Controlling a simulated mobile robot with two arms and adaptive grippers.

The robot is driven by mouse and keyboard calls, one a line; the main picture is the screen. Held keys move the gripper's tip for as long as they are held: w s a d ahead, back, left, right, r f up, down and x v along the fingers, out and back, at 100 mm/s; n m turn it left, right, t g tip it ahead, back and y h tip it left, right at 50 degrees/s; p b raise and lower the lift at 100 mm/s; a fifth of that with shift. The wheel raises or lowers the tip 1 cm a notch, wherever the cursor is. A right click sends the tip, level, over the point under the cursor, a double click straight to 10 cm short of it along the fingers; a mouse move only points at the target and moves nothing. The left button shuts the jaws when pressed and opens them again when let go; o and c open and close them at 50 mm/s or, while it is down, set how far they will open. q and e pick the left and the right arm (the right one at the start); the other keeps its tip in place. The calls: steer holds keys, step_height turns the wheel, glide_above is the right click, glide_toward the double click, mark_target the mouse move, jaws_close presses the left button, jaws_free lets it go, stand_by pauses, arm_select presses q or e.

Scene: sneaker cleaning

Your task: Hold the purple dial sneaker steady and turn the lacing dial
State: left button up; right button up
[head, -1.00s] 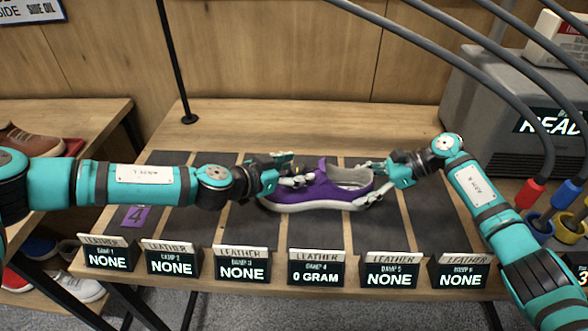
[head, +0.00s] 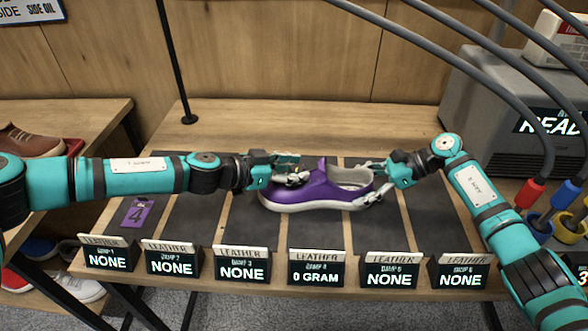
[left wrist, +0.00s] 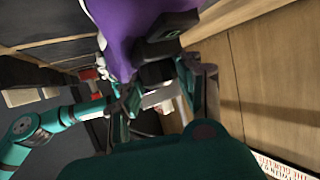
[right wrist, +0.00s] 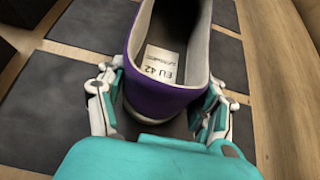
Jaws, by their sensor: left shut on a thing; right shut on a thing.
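The purple dial sneaker (head: 318,190), with a white sole, sits upright on a dark mat, toe to the left. My right gripper (head: 371,181) is shut around its heel. In the right wrist view, the fingers flank the sneaker's heel (right wrist: 160,97) on both sides, and the "EU 42" insole label shows. My left gripper (head: 292,171) is at the front upper part of the sneaker, shut on a small dark part. In the left wrist view, that dark part, seemingly the lacing dial (left wrist: 168,32), sits against the purple upper (left wrist: 122,25). The fingers partly hide it.
Several display blocks line the table's front edge; the one by the sneaker (head: 316,268) reads "0 GRAM". A purple number 4 tag (head: 137,214) lies at the left. Cables hang at the upper right beside a grey machine (head: 480,100). A shoe rack stands at the left.

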arm_select(q)
steer(key=shift+w+a+m+g+h, duration=0.15)
steer(key=shift+m+g+h, duration=0.45)
steer(key=shift+m+g, duration=0.5)
steer(key=o, duration=1.2)
steer(key=v, duration=1.2)
steer(key=shift+f, duration=0.1)
